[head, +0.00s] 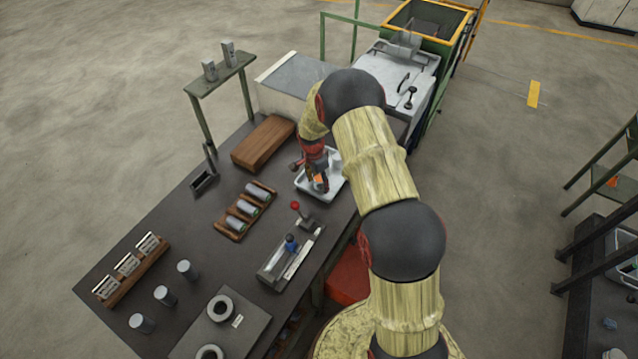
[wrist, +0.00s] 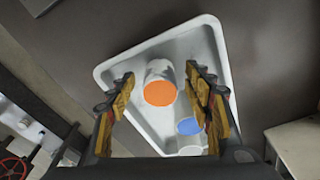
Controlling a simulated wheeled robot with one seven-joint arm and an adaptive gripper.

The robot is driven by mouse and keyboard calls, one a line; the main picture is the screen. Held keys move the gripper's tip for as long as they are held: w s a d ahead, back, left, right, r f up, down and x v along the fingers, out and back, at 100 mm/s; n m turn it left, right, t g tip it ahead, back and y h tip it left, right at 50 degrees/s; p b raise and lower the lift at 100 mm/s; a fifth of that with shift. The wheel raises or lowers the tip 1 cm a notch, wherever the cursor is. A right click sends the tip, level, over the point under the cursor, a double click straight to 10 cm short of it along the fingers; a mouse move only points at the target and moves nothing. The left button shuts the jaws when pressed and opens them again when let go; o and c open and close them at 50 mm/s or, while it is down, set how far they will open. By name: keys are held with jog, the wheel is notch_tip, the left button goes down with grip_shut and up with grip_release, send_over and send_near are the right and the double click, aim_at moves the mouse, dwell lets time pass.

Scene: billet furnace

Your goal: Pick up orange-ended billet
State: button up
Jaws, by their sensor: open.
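The orange-ended billet (wrist: 160,92) stands in the white tray (wrist: 118,72), its orange end facing the camera in the wrist view. In the head view its orange end (head: 318,179) shows between the fingers, over the tray (head: 334,188). My gripper (wrist: 163,92) is open, with one finger on each side of the billet. Gaps show between the fingers and the billet. In the head view my gripper (head: 317,184) points down at the tray. A blue-ended billet (wrist: 190,126) is close by the right finger, and a pale one (wrist: 192,150) is partly hidden below it.
A wooden block (head: 264,143) lies left of the tray on the dark table (head: 180,225). A wooden rack (head: 244,212) with grey cylinders and a fixture with a red-knobbed lever (head: 296,206) stand nearer. The furnace (head: 398,78) is behind the tray.

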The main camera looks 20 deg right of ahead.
jog(key=shift+c, duration=0.2)
grip_shut()
dwell(0.6)
jog(key=shift+w+r, duration=0.1)
